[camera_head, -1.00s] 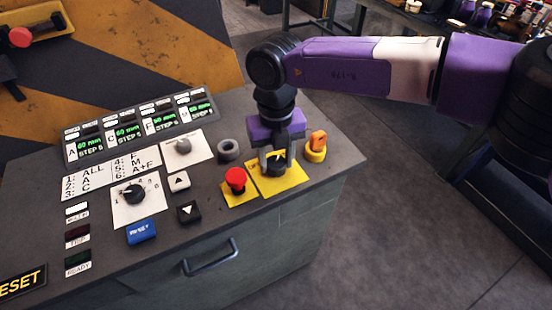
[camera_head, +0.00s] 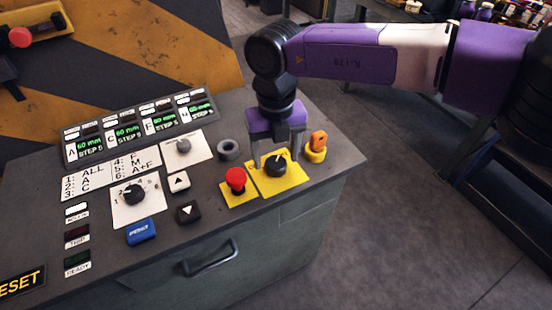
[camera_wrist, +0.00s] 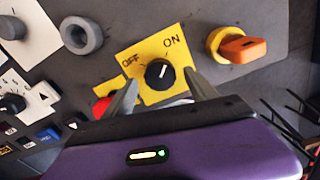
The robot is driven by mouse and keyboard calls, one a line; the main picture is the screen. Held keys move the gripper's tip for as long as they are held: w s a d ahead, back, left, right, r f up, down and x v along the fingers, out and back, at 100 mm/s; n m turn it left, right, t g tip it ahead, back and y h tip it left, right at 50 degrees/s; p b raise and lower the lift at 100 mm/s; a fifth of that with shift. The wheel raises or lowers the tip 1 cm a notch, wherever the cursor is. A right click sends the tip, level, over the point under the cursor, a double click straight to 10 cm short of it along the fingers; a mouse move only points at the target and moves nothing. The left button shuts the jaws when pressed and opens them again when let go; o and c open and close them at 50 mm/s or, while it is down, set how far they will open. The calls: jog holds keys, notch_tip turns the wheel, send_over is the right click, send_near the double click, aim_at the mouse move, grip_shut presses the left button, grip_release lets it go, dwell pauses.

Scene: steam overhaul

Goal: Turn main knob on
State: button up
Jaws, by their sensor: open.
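The main knob (camera_head: 276,165) is a round black knob on a yellow plate, near the right end of the grey console top. In the wrist view the knob (camera_wrist: 159,74) sits below the printed words OFF and ON, and its white mark points up and right, toward ON. My gripper (camera_head: 277,154) is open and empty just above the knob, with its fingers spread to either side. In the wrist view my gripper (camera_wrist: 163,85) shows one finger on each side of the knob, apart from it.
A red push button (camera_head: 235,179) stands left of the yellow plate. An orange key-like switch in a yellow ring (camera_head: 316,154) stands close on the right. A grey ring (camera_head: 229,149) lies behind. A black selector knob (camera_head: 134,193) and green displays are further left.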

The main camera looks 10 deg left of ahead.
aim_at(276, 163)
notch_tip(276, 163, up, 6)
jog(key=shift+f, duration=0.1)
dwell(0.5)
